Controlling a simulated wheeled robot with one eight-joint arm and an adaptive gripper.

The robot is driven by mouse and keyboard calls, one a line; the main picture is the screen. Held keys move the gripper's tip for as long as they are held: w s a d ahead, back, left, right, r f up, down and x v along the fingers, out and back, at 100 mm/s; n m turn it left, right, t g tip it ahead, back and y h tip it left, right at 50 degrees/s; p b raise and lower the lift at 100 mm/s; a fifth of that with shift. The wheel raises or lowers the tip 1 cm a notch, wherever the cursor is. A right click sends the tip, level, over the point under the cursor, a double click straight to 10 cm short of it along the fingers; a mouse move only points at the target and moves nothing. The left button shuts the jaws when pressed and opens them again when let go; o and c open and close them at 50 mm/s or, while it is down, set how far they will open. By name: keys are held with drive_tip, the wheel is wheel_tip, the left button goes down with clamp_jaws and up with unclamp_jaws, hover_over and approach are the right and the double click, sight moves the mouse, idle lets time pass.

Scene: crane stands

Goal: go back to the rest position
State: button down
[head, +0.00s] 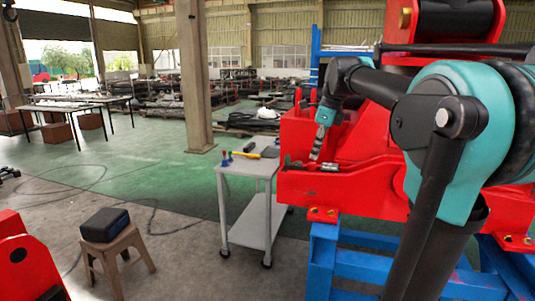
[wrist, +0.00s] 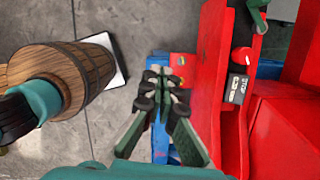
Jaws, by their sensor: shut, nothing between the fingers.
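The red stand (wrist: 212,75) is just right of the fingers there, with a black STOP label and a red button. I cannot tell whether the fingertips touch the stand.
A grey cart (head: 243,168) with small tools stands left of the red stand. A stool (head: 117,257) bears a black case (head: 105,224). A wooden barrel (wrist: 75,72) is left in the wrist view. A pillar (head: 193,80) rises behind. Green floor left of the cart is mostly open.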

drive_tip(key=s+d+f+n+t, duration=0.1)
drive_tip(key=s+f+n, duration=0.6)
drive_tip(key=f, duration=0.4)
drive_tip(key=s+d+f+n+t+h, duration=0.1)
drive_tip(key=s+f+n, duration=0.6)
drive_tip(key=f, duration=0.4)
drive_tip(key=s+d+f+n+h, duration=0.1)
drive_tip(key=s+f+n, duration=0.6)
drive_tip(key=f+n, duration=0.2)
wheel_tip(320, 180, down, 2)
drive_tip(key=shift+d+f+t, duration=0.25)
drive_tip(key=shift+d+t, duration=0.15)
